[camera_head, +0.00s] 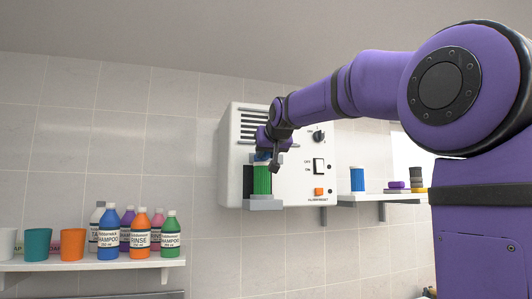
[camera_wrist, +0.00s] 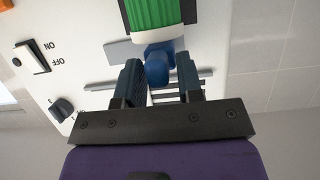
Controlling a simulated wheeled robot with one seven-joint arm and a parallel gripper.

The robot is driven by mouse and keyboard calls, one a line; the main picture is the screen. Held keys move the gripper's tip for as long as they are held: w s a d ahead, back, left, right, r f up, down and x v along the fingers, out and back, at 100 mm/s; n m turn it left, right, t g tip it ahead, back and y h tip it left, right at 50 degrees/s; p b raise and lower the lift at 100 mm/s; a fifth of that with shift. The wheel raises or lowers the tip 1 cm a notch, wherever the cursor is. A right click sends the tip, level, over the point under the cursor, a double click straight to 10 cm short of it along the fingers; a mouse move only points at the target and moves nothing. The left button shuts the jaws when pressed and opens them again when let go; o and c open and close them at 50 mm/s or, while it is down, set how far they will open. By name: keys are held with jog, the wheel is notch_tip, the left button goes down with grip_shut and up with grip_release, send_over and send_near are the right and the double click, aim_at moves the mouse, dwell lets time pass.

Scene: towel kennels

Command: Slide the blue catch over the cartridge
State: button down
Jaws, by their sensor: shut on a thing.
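The green ribbed cartridge (camera_head: 262,181) stands upright in a holder on the front of the white wall unit (camera_head: 298,160). It also shows at the top of the wrist view (camera_wrist: 152,12). The blue catch (camera_wrist: 157,68) is at the cartridge's upper end, with its knob between my fingers. My gripper (camera_wrist: 159,72) is shut on this knob. In the head view my gripper (camera_head: 267,160) is just above the cartridge and hides most of the catch. I cannot tell exactly how far the catch lies over the cartridge's end.
The wall unit carries a dial (camera_head: 319,137), a rocker switch (camera_head: 318,166) and an orange button (camera_head: 319,191). A shelf on the right holds a blue cylinder (camera_head: 357,180) and small items. A shelf on the left holds several bottles and cups (camera_head: 38,244).

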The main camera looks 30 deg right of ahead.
jog(key=shift+a, duration=0.1)
jog(key=c, duration=1)
grip_release()
jog(key=shift+a, duration=0.1)
jog(key=shift+c, duration=0.2)
jog(key=v, duration=1)
jog(key=shift+s+r, duration=0.15)
jog(key=shift+s, duration=0.15)
jog(key=shift+a, duration=0.1)
jog(key=s+a+f+n+g+y, duration=0.1)
jog(key=s+a+f, duration=0.3)
jog(key=s+f, duration=0.4)
jog(key=s+a+f+n+g+y, duration=0.1)
jog(key=s+a+f+g, duration=0.3)
jog(key=f, duration=1.3)
jog(key=s+a+f+n+g+y, duration=0.1)
jog(key=s+a+f, duration=0.3)
jog(key=s+f, duration=0.8)
jog(key=shift+f+g+y, duration=0.4)
jog(key=shift+f+g, duration=0.1)
jog(key=shift+g, duration=0.4)
